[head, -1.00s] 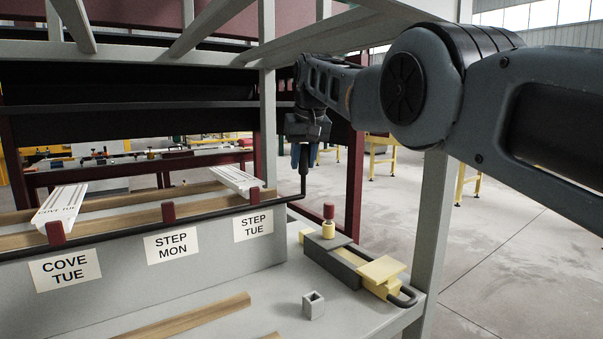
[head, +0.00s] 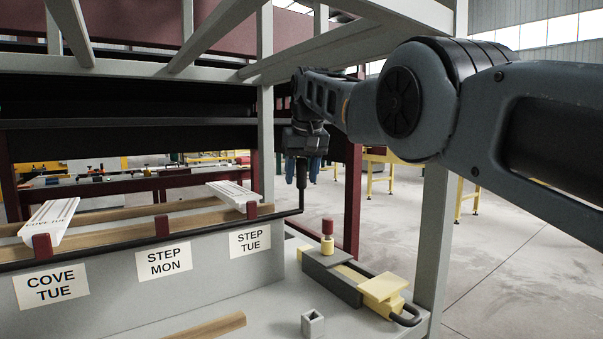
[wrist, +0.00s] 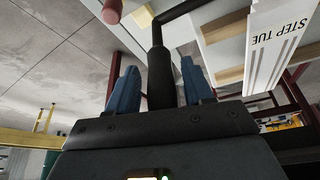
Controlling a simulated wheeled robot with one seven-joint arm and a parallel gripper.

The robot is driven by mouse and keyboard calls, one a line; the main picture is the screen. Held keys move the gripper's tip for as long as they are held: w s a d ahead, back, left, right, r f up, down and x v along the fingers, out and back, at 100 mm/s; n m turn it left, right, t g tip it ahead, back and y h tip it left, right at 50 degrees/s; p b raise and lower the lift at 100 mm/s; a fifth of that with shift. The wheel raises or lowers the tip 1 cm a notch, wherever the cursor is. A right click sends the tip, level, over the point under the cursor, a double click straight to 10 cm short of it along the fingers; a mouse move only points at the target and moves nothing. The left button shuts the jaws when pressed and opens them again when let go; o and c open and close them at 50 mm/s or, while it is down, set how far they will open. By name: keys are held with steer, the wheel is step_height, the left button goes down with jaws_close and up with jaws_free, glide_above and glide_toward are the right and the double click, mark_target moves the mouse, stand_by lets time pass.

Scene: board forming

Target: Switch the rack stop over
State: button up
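The rack stop is a long dark bar (head: 100,249) along the front of the grey rack, with several dark red tabs (head: 162,226) standing up from it. At its right end the bar bends up into a black upright handle (head: 302,197). My gripper (head: 303,172), with blue fingers, points down over this handle. In the wrist view, the handle (wrist: 160,75) stands between the two fingers of my gripper (wrist: 160,90), with a gap visible on each side. The fingers look open around it.
White boards labelled COVE TUE (head: 50,220) and STEP TUE (head: 236,194) lie on the wooden rails. A grey post (head: 436,230) stands further right.

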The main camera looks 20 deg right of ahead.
steer(key=shift+r, duration=0.1)
steer(key=shift+b+v, duration=1.1)
steer(key=shift+b, duration=0.1)
steer(key=s+b, duration=0.2)
steer(key=b, duration=0.5)
steer(key=shift+s, duration=0.25)
steer(key=s+b, duration=0.9)
steer(key=b, duration=0.9)
steer(key=shift+s+r, duration=0.3)
steer(key=shift+s, duration=0.05)
steer(key=shift+a, duration=0.1)
